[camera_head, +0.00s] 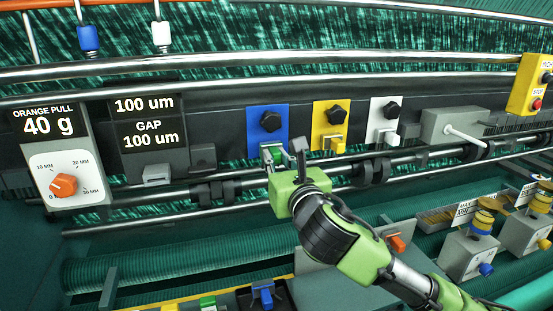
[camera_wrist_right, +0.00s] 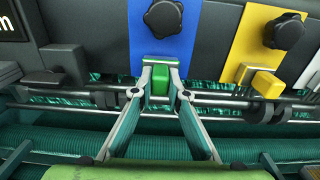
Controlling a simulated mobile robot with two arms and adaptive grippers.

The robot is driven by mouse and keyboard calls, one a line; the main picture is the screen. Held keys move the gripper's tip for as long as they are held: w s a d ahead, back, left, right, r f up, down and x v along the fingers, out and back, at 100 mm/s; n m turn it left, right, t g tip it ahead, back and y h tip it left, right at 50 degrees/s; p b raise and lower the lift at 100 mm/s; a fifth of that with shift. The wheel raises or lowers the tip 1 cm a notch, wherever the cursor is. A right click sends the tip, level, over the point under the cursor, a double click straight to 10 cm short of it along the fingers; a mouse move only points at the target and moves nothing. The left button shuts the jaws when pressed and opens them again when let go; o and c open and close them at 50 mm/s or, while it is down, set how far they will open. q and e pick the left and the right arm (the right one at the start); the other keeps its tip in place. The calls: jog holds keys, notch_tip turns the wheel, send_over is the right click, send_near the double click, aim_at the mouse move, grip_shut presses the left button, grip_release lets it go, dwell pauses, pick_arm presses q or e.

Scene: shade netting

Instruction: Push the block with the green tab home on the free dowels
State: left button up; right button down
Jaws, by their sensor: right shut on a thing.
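The green tab (camera_head: 272,152) is at the lower end of the blue plate (camera_head: 253,128), below a black knob (camera_head: 271,121). In the right wrist view the green tab (camera_wrist_right: 161,88) sits between the two fingers of my right gripper (camera_wrist_right: 160,92), in front of the blue plate (camera_wrist_right: 160,57). The right gripper (camera_head: 281,157) is shut on it. The block behind the tab and the dowels are hidden, so I cannot tell how far in the block sits. My left gripper is not in view.
A yellow plate (camera_head: 322,108) and a white plate (camera_head: 377,104) with their own knobs and tabs stand to the right. A metal rail (camera_head: 230,175) with black clamps runs just below. A dial panel (camera_head: 64,184) stands left; small posts (camera_head: 470,250) stand lower right.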

jog(key=shift+w+a+r, duration=0.1)
jog(key=shift+w+a, duration=0.05)
jog(key=shift+w, duration=0.2)
dwell(0.3)
jog(key=c, duration=1.9)
grip_release()
jog(key=v, duration=1.2)
